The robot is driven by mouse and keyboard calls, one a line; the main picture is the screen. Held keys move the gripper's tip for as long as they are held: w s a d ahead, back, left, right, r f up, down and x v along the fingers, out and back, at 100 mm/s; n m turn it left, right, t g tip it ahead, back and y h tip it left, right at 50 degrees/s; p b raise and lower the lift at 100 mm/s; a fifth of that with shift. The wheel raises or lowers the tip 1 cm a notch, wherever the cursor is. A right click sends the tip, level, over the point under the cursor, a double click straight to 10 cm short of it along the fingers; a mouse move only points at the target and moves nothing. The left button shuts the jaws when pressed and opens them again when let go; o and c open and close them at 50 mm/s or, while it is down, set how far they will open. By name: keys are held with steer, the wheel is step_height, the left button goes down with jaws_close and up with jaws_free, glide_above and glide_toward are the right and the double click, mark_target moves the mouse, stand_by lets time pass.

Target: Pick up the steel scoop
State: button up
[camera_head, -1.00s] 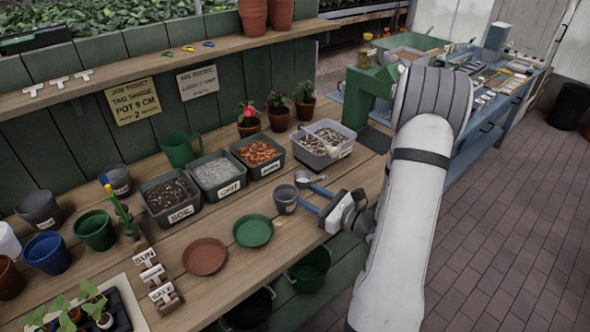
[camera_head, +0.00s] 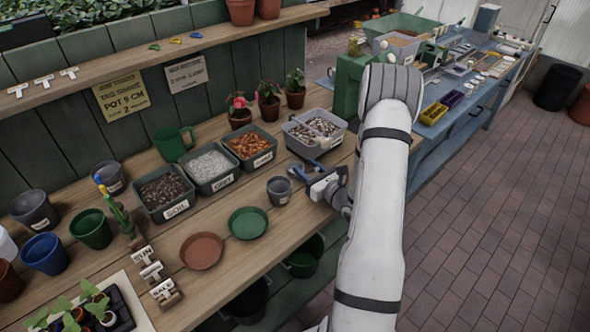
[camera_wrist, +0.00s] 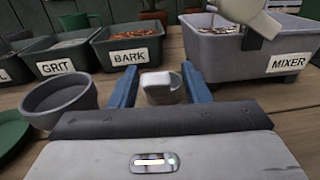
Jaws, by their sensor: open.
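The steel scoop (camera_wrist: 162,88) is a small pale metal piece on the wooden bench, between the two blue fingers in the wrist view. In the head view the scoop (camera_head: 297,168) is small and partly hidden by the fingers. My gripper (camera_head: 304,168) is low over the bench, right of a small grey pot. In the wrist view my gripper (camera_wrist: 160,74) is open, with a finger on each side of the scoop and a visible gap around it. I cannot tell whether either finger touches it.
The grey pot (camera_head: 280,190) stands close left of the fingers. The grey MIXER tub (camera_head: 314,134) and the BARK tub (camera_head: 248,149) stand behind. A green saucer (camera_head: 248,223) and a terracotta saucer (camera_head: 201,251) lie at front left. A pale object overhangs the wrist view's top right.

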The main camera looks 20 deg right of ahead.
steer(key=shift+c, duration=0.5)
jaws_close()
steer(key=shift+r, duration=0.15)
